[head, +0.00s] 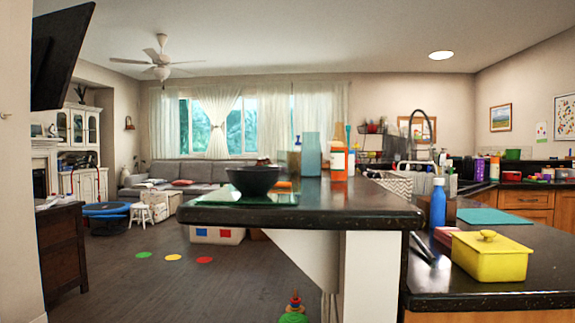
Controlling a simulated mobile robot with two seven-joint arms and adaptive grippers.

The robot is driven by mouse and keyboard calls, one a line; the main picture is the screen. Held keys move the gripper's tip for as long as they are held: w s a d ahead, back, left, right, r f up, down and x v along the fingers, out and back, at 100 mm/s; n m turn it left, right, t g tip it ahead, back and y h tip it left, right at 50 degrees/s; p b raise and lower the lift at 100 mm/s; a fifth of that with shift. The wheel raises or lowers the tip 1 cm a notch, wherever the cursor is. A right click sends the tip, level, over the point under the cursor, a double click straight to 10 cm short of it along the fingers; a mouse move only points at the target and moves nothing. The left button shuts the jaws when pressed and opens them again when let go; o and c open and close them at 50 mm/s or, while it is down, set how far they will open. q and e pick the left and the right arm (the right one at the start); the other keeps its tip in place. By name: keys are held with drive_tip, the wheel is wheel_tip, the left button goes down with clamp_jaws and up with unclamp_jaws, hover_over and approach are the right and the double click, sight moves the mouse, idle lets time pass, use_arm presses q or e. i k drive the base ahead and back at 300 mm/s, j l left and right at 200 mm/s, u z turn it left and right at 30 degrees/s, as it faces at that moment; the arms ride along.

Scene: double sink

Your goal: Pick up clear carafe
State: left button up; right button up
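I cannot make out a clear carafe for certain in the head view. A bluish, see-through-looking tall vessel (311,155) stands upright on the raised dark counter (300,210), next to an orange-and-white bottle (338,160); I cannot tell whether it is a carafe. A smaller container (294,163) stands just left of it. The sink basin is not visible. Neither of my grippers shows in the view.
A black bowl (253,180) stands on a green mat (248,199) at the raised counter's near left. On the lower right counter are a yellow lidded box (490,258), a blue bottle (438,203) and a teal board (484,216). Open floor (150,280) lies at left.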

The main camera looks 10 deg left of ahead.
sight(311, 146)
drive_tip(key=u, duration=1.7)
drive_tip(key=i+j+u, duration=0.15)
drive_tip(key=i+u, duration=0.2)
drive_tip(key=i, duration=1.1)
drive_tip(key=i+l+z, duration=0.1)
drive_tip(key=i+z, duration=0.35)
drive_tip(key=i, duration=0.3)
drive_tip(key=i+j+z, duration=0.2)
drive_tip(key=i+z, duration=0.3)
drive_tip(key=i, duration=0.2)
drive_tip(key=i+z, duration=0.25)
drive_tip(key=i, duration=1.45)
drive_tip(key=i+z, duration=0.25)
drive_tip(key=z, duration=0.15)
drive_tip(key=i+j+z, duration=0.15)
drive_tip(key=z, duration=0.2)
drive_tip(key=i+j+z, duration=0.15)
drive_tip(key=z, duration=0.25)
drive_tip(key=i+z, duration=0.1)
drive_tip(key=z, duration=1.75)
